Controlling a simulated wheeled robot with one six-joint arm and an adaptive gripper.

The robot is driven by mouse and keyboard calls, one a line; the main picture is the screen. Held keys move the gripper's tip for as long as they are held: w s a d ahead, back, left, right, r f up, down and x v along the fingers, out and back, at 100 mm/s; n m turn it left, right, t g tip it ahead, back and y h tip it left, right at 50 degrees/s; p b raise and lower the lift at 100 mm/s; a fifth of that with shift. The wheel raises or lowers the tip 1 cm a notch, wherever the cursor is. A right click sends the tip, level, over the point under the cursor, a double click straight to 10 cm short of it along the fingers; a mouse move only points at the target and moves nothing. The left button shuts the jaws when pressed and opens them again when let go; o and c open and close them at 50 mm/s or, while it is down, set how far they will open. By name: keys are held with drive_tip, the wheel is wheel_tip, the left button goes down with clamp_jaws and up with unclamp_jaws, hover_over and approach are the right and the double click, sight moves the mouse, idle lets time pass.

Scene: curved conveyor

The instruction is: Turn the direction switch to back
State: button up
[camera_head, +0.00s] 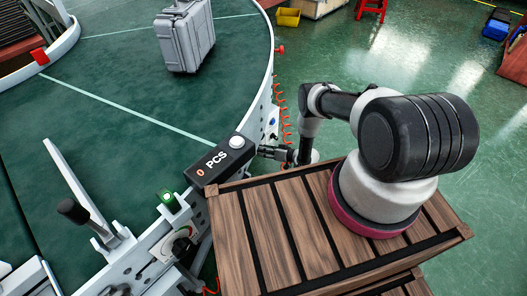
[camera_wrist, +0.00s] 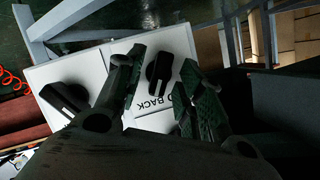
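In the wrist view, a white control panel (camera_wrist: 88,68) carries two black rotary knobs. The direction switch (camera_wrist: 159,72) is the knob beside printed lettering, of which "BACK" can be read; the rest is covered by my fingers. My gripper (camera_wrist: 163,70) is open, with one finger on each side of this knob. I cannot tell whether either finger touches it. In the head view, my gripper (camera_head: 276,153) is at the conveyor's outer side, behind the dark box marked "PCS" (camera_head: 221,162). The panel and its knobs are hidden there.
A second black knob (camera_wrist: 65,98) is close left of my gripper in the wrist view. A grey case (camera_head: 187,38) stands on the green curved conveyor (camera_head: 120,75). A coiled red cable (camera_head: 285,120) runs along the conveyor's outer edge. Green floor is open at right.

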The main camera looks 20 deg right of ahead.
drive_tip(key=v, duration=1.1)
